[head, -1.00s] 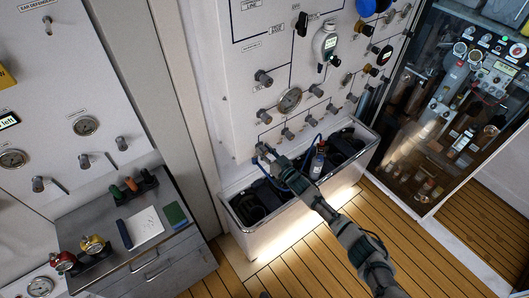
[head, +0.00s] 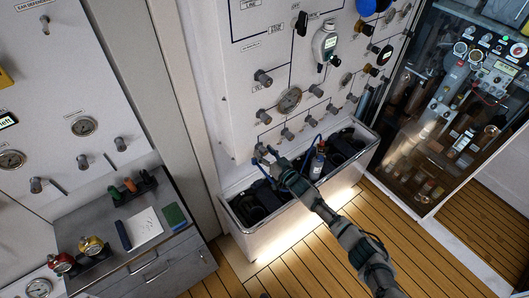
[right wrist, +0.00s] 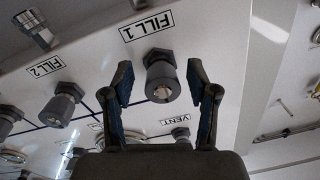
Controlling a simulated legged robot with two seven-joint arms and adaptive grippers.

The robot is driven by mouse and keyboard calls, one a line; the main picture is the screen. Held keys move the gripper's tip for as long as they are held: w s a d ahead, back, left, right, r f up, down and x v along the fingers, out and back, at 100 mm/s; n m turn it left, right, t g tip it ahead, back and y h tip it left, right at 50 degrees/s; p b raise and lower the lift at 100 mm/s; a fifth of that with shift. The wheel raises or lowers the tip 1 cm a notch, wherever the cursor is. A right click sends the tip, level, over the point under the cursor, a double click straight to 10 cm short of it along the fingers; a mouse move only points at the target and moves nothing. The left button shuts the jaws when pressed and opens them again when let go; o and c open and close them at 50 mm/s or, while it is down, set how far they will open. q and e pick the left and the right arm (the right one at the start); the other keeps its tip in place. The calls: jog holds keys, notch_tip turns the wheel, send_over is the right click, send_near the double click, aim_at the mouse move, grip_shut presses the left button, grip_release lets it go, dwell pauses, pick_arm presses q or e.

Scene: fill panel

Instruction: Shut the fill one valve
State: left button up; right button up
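The fill 1 valve is a dark round knob with a pale centre. Nothing is held. My left gripper is out of view.
The fill 2 knob (right wrist: 60,110) and a vent knob (right wrist: 181,134) are close by. A white trough (head: 262,233) with dark cylinders, blue hoses and a bottle (head: 317,163) stands below the panel. A grey cabinet (head: 160,266) is at the left; wooden floor lies in front.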

jog(key=shift+r, duration=0.1)
jog(key=shift+s+d, duration=0.1)
jog(key=v, duration=1.1)
jog(key=shift+s+d, duration=0.2)
jog(key=shift+d, duration=0.15)
jog(key=shift+a, duration=0.1)
